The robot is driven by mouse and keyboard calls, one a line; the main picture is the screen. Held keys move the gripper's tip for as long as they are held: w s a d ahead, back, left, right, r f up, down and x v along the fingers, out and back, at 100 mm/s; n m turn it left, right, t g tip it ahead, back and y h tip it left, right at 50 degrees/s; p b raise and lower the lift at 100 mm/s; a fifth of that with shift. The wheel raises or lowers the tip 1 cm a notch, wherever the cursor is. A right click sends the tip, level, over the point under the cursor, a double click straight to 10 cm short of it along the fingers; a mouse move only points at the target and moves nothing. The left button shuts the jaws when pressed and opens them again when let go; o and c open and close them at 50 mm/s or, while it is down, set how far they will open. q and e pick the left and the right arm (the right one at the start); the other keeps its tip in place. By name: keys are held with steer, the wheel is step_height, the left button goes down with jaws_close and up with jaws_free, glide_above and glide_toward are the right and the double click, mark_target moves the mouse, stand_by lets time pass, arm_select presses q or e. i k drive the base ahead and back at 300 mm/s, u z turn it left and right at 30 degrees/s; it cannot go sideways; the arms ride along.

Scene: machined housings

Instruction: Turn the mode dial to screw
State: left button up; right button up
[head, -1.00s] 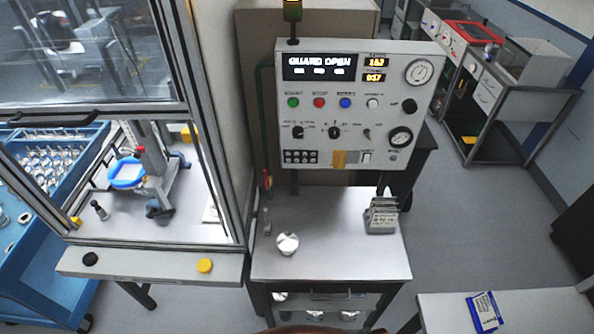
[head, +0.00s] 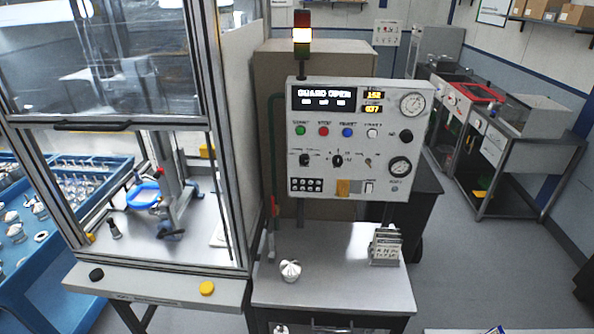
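The control panel (head: 357,190) stands upright above a small table, facing me. It carries two black rotary dials in its middle row, a left one (head: 305,160) and a right one (head: 337,160). Their lettering is too small to read, so I cannot tell which is the mode dial or where either points. The display (head: 324,95) on the panel seems to read "GUARD OPEN". Neither of my grippers is in view.
A guarded machine cell (head: 125,270) stands close on the left of the panel. The table (head: 350,295) under the panel holds a white-metal part (head: 290,270) and a rack of cards (head: 386,247). Floor is clear at right.

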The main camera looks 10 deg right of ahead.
mark_target(303, 160)
steer(key=u, duration=1.05)
steer(key=i, duration=1.2)
steer(key=z, duration=0.2)
